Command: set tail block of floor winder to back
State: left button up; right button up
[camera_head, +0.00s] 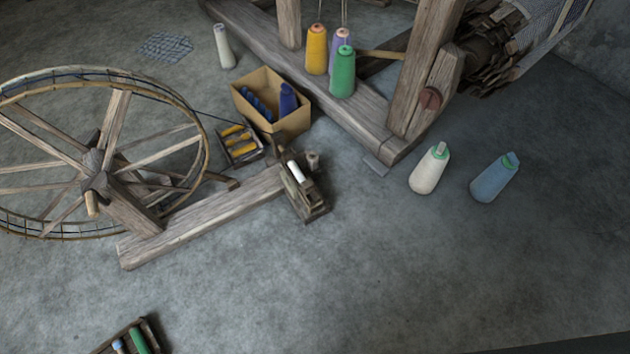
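The floor winder stands on the floor at the left. Its large spoked wheel (95,158) is joined to a long wooden base beam (200,222). At the beam's right end is a small dark wooden block assembly (308,204), which looks like the tail block, with a white bobbin (296,172) lying in it. A small grey knob-like piece (313,160) sits at its upper right. I cannot tell how the block is set. Neither of my grippers shows in the head view.
A cardboard box (292,124) and a small tray of yellow bobbins (240,150) lie behind the beam. The loom frame (340,110) carries yellow, purple and green cones. The front floor is mostly clear, with a bobbin tray (125,335) lower left.

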aim_at(308, 186)
jog(key=i+z, duration=0.25)
jog(key=i, duration=0.2)
jog(key=i+j+z, duration=0.2)
jog(key=i, duration=0.25)
